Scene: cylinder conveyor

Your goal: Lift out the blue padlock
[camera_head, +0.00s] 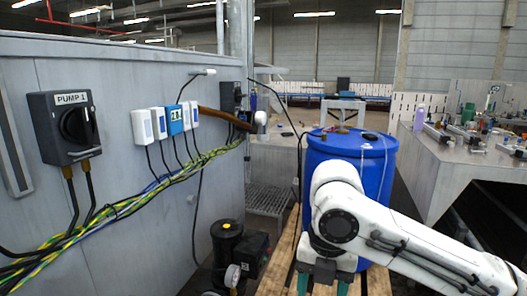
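I cannot make out a blue padlock anywhere in the head view. My gripper (322,287) hangs at the bottom centre, below my white arm, in front of a blue barrel (377,180). Its two green fingers stand apart, with nothing visible between them; their tips reach the bottom edge of the picture. A wooden pallet (282,262) shows beneath and beside the gripper. My arm hides much of the barrel's front. Small items lie on the barrel lid, among them a dark round piece (370,136), too small to identify.
A grey cabinet wall at left carries a PUMP 1 switch (75,125), white boxes, a blue box (175,119) and bundled cables. A black pump with a gauge (232,275) stands low beside the pallet. A cluttered grey workbench (440,170) is at right.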

